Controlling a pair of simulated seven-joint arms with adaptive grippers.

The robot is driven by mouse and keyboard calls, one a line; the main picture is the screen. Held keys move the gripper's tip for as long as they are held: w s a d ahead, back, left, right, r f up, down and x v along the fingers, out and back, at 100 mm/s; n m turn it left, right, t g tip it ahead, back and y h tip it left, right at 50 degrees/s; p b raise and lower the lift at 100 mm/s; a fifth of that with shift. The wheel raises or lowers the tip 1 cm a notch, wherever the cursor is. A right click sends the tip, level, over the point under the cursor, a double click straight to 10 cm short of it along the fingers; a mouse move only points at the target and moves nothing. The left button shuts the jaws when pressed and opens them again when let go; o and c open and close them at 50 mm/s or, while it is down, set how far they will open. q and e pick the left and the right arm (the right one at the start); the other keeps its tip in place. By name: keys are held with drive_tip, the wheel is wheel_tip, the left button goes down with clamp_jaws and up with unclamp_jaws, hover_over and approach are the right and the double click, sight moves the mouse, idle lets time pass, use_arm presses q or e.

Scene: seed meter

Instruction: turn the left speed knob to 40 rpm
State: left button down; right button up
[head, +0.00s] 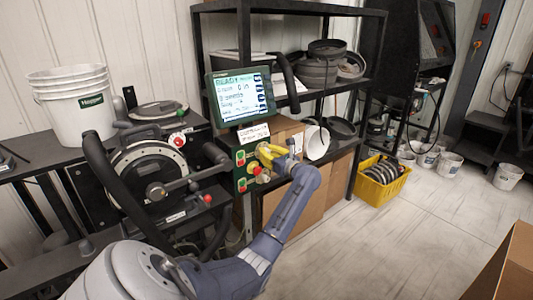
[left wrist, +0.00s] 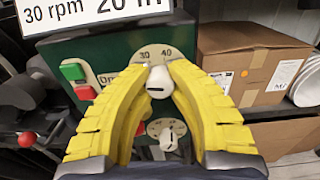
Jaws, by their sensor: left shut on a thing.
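The pale speed knob (left wrist: 158,82) sits on a light dial plate marked 30 and 40, on the front of the dark green control box (left wrist: 112,55). My left gripper (left wrist: 161,74) is shut on this knob, with one yellow finger on each side. In the head view the left gripper (head: 271,154) is at the control box below the screen, and its fingers hide the knob there. The knob's exact setting is too small to tell. A second pale knob (left wrist: 169,139) with its own dial is lower, between the fingers and apart from them. My right gripper is not in view.
Green (left wrist: 73,72) and red (left wrist: 86,92) buttons are left of the dial. A white card (left wrist: 85,12) showing "30 rpm" is above. The screen (head: 241,95) stands over the box. A cardboard box (left wrist: 250,62) is to the right; a round seed meter (head: 148,175) is left.

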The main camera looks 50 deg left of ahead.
use_arm(q)
drive_tip(key=shift+r+m, duration=0.4)
drive_tip(key=shift+m, duration=0.2)
drive_tip(key=shift+w+r+m, duration=0.1)
drive_tip(key=shift+m, duration=1.8)
drive_tip(key=m, duration=0.4)
drive_tip(key=shift+m, duration=0.4)
drive_tip(key=m, duration=0.5)
drive_tip(key=shift+w, duration=0.15)
drive_tip(key=shift+f+m, duration=0.25)
drive_tip(key=shift+m, duration=1.55)
drive_tip(key=shift+d+m, duration=0.1)
drive_tip(key=shift+m, duration=0.7)
drive_tip(key=shift+w+f, duration=0.1)
drive_tip(key=c, duration=1.5)
unclamp_jaws()
drive_tip(key=shift+w+d+f, duration=0.1)
drive_tip(key=o, duration=0.4)
drive_tip(key=shift+f, duration=0.1)
